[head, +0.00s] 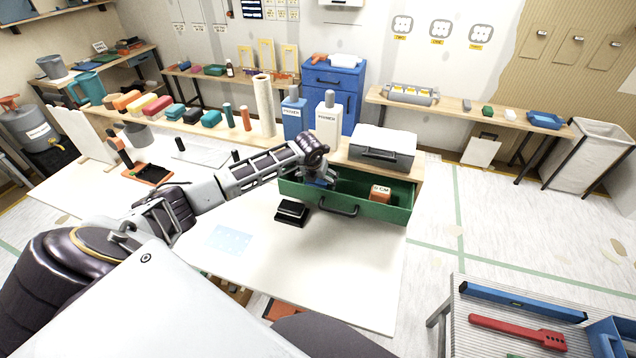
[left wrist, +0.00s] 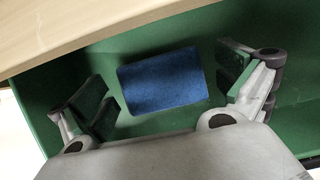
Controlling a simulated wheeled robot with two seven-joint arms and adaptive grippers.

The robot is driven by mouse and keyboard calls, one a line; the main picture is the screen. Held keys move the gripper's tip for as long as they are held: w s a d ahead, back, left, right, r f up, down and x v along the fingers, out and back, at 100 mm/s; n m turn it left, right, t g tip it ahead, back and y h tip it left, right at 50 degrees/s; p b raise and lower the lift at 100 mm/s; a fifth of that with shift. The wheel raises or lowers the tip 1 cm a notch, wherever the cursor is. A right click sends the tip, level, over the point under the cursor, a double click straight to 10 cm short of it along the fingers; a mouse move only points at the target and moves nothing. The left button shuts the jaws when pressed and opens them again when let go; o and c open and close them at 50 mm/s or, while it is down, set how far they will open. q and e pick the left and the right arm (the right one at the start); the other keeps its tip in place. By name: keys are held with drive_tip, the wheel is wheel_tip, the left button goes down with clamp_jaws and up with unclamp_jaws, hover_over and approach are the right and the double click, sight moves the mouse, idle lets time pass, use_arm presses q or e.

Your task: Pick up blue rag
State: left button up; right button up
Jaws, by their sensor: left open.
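The blue rag (left wrist: 163,81) lies on the floor of the green drawer (left wrist: 45,122), seen in the left wrist view. It looks like a dark blue rectangle, slightly tilted. My left gripper (left wrist: 168,88) is open above it, one finger on each side, with gaps between the fingers and the rag. In the head view my left gripper (head: 322,176) reaches down into the open green drawer (head: 398,211) at its left part. A bit of blue shows there beside the gripper. My right gripper is not in view.
An orange box (head: 380,193) stands in the drawer's right part. A small black object (head: 291,212) lies on the white table (head: 345,275) before the drawer.

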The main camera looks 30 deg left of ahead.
use_arm(q)
drive_tip(key=shift+c, duration=0.3)
drive_tip(key=c, duration=1)
wheel_tip(320, 180, up, 18)
drive_tip(key=b, duration=0.3)
idle(0.4)
idle(0.3)
drive_tip(key=o, duration=0.3)
drive_tip(key=c, duration=0.3)
drive_tip(key=shift+c, duration=0.2)
drive_tip(key=shift+f, duration=0.1)
